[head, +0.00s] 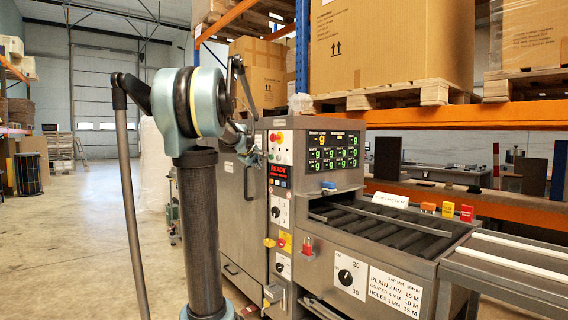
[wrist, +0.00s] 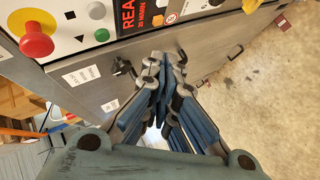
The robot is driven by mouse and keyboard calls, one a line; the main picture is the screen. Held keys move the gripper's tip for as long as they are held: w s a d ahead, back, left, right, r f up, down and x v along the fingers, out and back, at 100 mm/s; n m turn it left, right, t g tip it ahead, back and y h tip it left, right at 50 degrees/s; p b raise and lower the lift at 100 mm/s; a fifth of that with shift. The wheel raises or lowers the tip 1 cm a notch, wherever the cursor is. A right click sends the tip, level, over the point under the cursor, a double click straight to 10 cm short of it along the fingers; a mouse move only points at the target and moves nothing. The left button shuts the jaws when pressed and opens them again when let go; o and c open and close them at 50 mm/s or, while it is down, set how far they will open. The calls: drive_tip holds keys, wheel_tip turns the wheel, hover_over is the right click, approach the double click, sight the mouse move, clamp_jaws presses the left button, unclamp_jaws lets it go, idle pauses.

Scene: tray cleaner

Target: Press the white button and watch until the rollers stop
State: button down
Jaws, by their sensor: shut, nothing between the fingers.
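The grey tray cleaner (head: 330,262) stands right of my arm in the head view. Its control panel (head: 281,147) has a red READY sign (head: 279,170). In the wrist view a pale, whitish round button (wrist: 96,10) sits at the top edge, above a green button (wrist: 102,35). A red mushroom knob (wrist: 36,42) on a yellow base is to their left. My gripper (wrist: 165,62) is shut and empty, below and right of these buttons, apart from them in the picture. Dark rollers (head: 380,228) lie in the open bed; whether they turn cannot be told.
A green-digit display (head: 333,150) tops the machine. A conveyor (head: 510,262) adjoins at right. Racks with boxes (head: 390,45) stand behind. The floor (head: 95,220) at left is largely clear.

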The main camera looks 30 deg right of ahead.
sight(286, 159)
drive_tip(key=shift+n+h, duration=0.3)
drive_tip(key=shift+h, duration=0.1)
drive_tip(key=d, duration=0.1)
drive_tip(key=w+d+r, duration=0.1)
drive_tip(key=d, duration=0.1)
drive_tip(key=d+r, duration=0.1)
drive_tip(key=shift+w+d, duration=0.3)
drive_tip(key=d, duration=0.8)
drive_tip(key=shift+w+d, duration=0.35)
drive_tip(key=shift+d, duration=0.1)
idle(0.8)
drive_tip(key=shift+d, duration=0.35)
